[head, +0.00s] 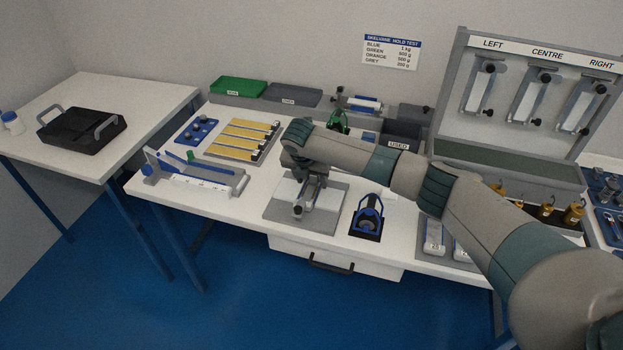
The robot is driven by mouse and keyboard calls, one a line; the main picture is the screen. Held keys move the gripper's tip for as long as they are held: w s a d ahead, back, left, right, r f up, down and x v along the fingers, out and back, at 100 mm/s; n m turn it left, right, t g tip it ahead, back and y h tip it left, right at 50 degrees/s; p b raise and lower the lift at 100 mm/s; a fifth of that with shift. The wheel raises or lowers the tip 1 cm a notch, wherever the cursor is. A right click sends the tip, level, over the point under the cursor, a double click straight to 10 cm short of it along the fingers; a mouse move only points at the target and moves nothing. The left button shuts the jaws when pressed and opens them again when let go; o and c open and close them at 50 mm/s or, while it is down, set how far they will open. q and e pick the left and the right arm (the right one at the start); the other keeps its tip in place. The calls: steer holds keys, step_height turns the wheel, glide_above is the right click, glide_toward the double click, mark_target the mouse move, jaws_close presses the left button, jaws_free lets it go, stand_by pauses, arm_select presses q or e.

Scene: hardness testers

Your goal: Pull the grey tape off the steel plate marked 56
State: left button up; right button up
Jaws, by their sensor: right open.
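My right arm reaches in from the right, and its open gripper (309,190) points down over a grey square base (330,222) at the middle front of the table. A pale metal piece lies on that base, partly hidden under the gripper; I cannot read a mark on it or tell whether grey tape is on it. Two pale plates stand at the front right. One plate (434,236) seems marked 23; the other is partly covered by my arm. I cannot make out a 56 anywhere. My left gripper is not in view.
A blue and black device (368,216) stands just right of the base. A long grey fixture (196,177) and a board of yellow strips (241,139) are at the left. Green (238,88) and grey bins line the back. The rack marked LEFT, CENTRE, RIGHT (533,98) stands at the right.

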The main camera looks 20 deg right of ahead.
mark_target(312, 187)
jaws_close()
steer(key=shift+r, duration=0.15)
steer(key=shift+r+p, duration=2.45)
steer(key=shift+p, duration=0.2)
